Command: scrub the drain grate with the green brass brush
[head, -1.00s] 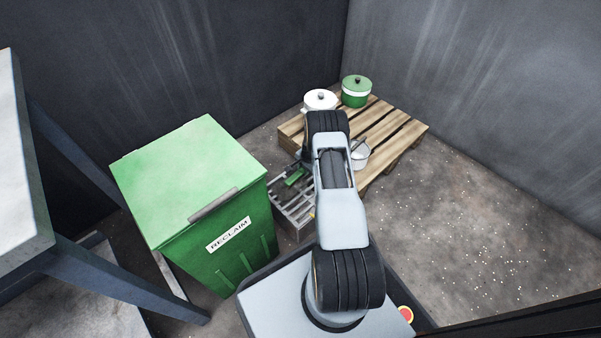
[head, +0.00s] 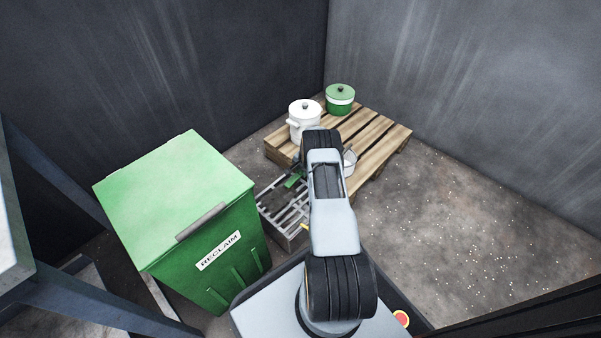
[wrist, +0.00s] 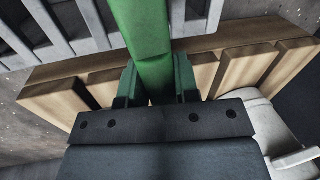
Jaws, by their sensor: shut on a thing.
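The drain grate (head: 289,217) is a grey barred frame low on the floor between the green bin and the pallet. Its bars also show at the top left of the wrist view (wrist: 85,39). The green brush (head: 293,181) is over the far end of the grate. In the wrist view its green handle (wrist: 146,40) runs up from between the jaws. My gripper (wrist: 155,86) is shut on that handle. The brush's bristle end is out of sight, so I cannot tell whether it touches the bars. My arm partly covers the area right of the grate.
A green bin marked RECLAIM (head: 175,195) stands close left of the grate. A wooden pallet (head: 375,135) behind holds a white pot (head: 303,121), a green pot (head: 340,100) and a metal pan (head: 349,161) partly behind my arm. Open floor (head: 460,225) lies right.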

